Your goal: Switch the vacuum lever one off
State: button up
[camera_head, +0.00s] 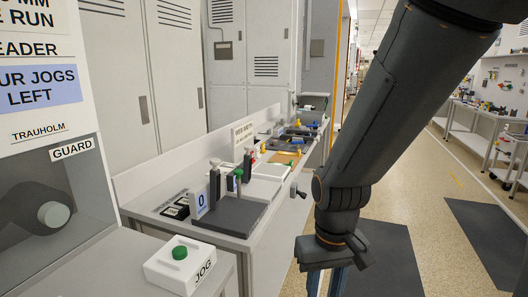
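A dark grey plate (228,217) lies on the white bench, with several upright parts on it. A dark post with a pale top (215,187) stands there, beside a white card marked 0 (200,202). A thin lever with a green knob (238,174) stands to its right. No label readable here names vacuum lever one, so I cannot tell which part it is. My gripper (325,284) hangs at the bottom, right of the bench and apart from it.
A white JOG box (188,264) with a green button sits at the near bench end, beside a grey guard housing (45,205). Trays and small parts (290,140) line the bench farther back. Grey cabinets stand behind. Open floor with dark mats (490,235) lies to the right.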

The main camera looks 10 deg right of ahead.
aim_at(297, 143)
jog(key=z, duration=0.25)
jog(key=i, duration=0.35)
jog(key=z, duration=1)
jog(key=i, duration=2.05)
jog(key=u, duration=1.05)
jog(key=i, duration=0.45)
jog(key=u, duration=0.3)
